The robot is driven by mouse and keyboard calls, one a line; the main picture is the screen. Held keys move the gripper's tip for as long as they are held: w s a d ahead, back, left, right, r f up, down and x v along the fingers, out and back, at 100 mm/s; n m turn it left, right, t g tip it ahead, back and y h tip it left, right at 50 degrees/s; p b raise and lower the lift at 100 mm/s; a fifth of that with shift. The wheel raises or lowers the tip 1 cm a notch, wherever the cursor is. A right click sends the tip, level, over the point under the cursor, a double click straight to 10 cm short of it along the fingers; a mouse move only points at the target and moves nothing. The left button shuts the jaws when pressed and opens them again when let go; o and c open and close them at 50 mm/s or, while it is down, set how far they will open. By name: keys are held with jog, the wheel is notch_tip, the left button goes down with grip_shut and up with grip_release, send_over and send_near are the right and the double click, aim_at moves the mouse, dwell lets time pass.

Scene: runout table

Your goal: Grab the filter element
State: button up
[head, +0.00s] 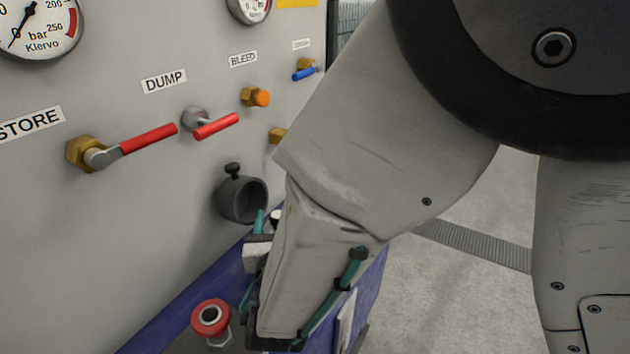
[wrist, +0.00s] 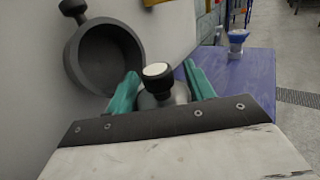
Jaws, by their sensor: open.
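My gripper (wrist: 160,76) shows in the wrist view with its two teal fingers spread apart. Between them stands a piece with a grey metallic body and a black cap with a white top (wrist: 157,70). It may be the filter element, but I cannot tell for sure. Its lower part is hidden by my gripper, and I cannot tell whether either finger touches it. In the head view my gripper (head: 263,226) is low beside the panel, mostly hidden by my arm. A small white-topped part (head: 276,215) shows near its fingertips.
A dark round cup with a knob (head: 242,199) sticks out of the grey panel close to my gripper, also in the wrist view (wrist: 103,58). Red-handled valves (head: 148,138) are above.

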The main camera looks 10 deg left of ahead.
grip_shut()
jog(key=shift+r, duration=0.15)
